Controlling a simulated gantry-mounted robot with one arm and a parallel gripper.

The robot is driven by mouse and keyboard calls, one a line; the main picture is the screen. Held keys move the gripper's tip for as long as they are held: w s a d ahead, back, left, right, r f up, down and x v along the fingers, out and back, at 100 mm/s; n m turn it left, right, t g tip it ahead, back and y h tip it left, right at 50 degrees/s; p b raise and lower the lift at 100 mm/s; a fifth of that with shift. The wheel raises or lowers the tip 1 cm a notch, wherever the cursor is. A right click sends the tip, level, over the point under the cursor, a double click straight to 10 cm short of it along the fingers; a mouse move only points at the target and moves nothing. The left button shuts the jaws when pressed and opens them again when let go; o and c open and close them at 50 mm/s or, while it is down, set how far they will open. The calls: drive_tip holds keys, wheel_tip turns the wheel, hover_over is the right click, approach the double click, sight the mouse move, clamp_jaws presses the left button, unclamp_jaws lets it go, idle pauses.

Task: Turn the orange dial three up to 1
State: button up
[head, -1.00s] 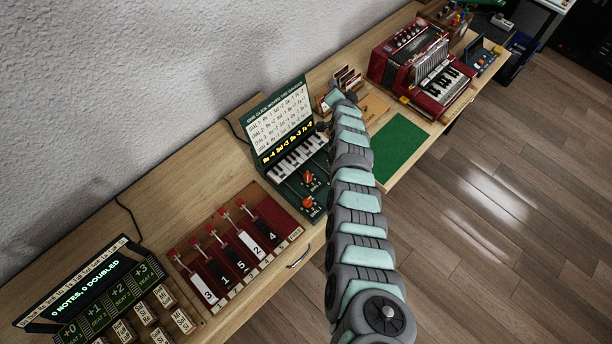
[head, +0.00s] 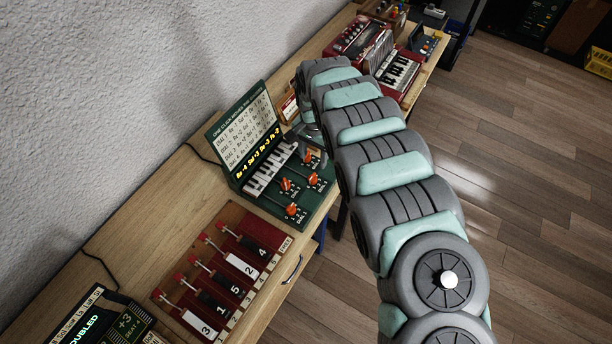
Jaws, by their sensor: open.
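Several orange dials sit on the green panel (head: 270,204) in front of a small keyboard. One orange dial (head: 308,156) is at the back right, one (head: 313,179) at the right, one (head: 285,185) at the left and one (head: 291,210) nearest the front. Their small labels are too blurred to tell which is dial three or where each points. My gripper (head: 302,150) is open, pointing down over the keyboard's right end, close to the back dial. My arm's wrist partly hides it, and I cannot tell whether it touches anything.
A green board with printed dial lines and a yellow lit row (head: 255,130) stands upright behind the keyboard (head: 270,170). A dark red box of numbered levers (head: 225,265) lies in front. A red accordion (head: 365,50) stands farther back. My arm fills the right side.

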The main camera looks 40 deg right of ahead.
sight(313, 176)
wheel_tip(313, 176, down, 9)
drive_tip(key=shift+w+a+r, duration=0.1)
drive_tip(key=shift+r, duration=0.1)
drive_tip(key=shift+f+b, duration=0.45)
drive_tip(key=shift+f, duration=0.35)
clamp_jaws()
